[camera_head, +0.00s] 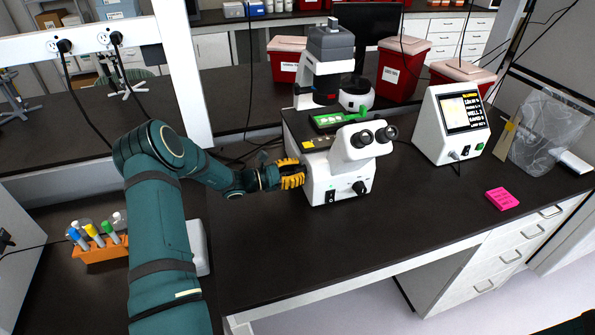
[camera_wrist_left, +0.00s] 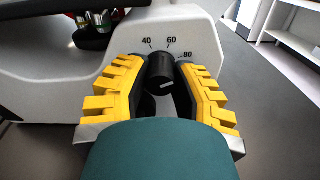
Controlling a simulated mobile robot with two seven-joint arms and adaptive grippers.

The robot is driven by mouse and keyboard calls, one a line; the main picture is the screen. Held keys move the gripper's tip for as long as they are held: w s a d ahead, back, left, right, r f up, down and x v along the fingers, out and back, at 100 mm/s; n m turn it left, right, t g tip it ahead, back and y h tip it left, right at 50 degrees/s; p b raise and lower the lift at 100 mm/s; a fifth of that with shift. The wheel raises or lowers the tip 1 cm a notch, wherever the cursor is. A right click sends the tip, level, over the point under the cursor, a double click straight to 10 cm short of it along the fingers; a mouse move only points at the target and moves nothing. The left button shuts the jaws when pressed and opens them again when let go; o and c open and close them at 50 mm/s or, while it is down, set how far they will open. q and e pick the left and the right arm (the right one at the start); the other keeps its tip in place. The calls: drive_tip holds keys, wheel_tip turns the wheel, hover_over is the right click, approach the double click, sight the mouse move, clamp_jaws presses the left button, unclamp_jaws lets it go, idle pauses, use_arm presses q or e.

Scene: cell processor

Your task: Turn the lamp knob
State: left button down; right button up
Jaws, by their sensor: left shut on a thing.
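The lamp knob (camera_wrist_left: 160,72) is black with a white pointer line. It sits on the white microscope side, below the printed marks 40, 60 and 80. My left gripper (camera_wrist_left: 160,80) has its yellow-ribbed fingers on either side of the knob and is shut on it. In the head view, the left gripper (camera_head: 293,174) is at the left side of the white microscope (camera_head: 325,180), and the lamp knob is hidden behind the fingers. My right gripper is not in view.
Another black knob (camera_head: 360,187) is on the microscope's front right. A white display box (camera_head: 452,125), a pink pad (camera_head: 502,198) and red bins (camera_head: 403,70) stand around it. An orange tube rack (camera_head: 100,250) is at the left. The black bench in front is clear.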

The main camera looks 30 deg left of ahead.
use_arm(q)
drive_tip(key=c, duration=0.7)
unclamp_jaws()
drive_tip(key=v, duration=1.2)
drive_tip(key=shift+f, duration=0.15)
